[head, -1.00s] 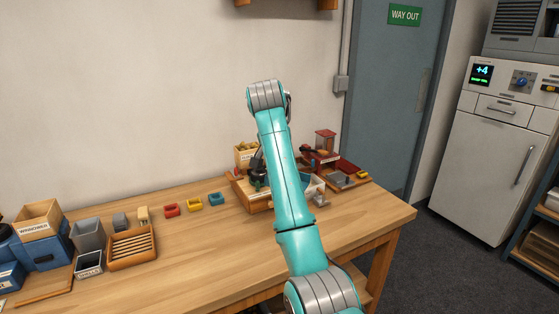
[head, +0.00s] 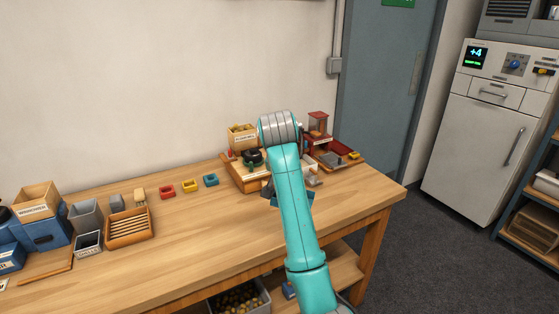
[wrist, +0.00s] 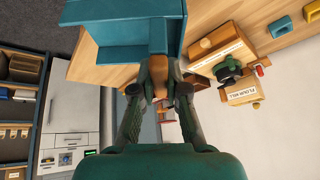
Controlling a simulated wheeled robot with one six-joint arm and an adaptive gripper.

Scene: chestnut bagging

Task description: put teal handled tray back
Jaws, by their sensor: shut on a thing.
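The teal tray (wrist: 122,50) fills the top of the wrist view, with its teal walls and a brown handle (wrist: 158,75). My gripper (wrist: 160,88) is shut on this handle. In the head view my arm covers the gripper and most of the tray; a teal part of the tray (head: 306,199) shows beside the arm, over the right part of the bench. I cannot tell whether the tray touches the bench.
The wooden bench (head: 200,235) has free room at its middle. A wooden station with a labelled box (head: 242,137) stands behind my arm. Small red, yellow and blue trays (head: 189,186) line the back. A slatted wooden tray (head: 128,230) lies left.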

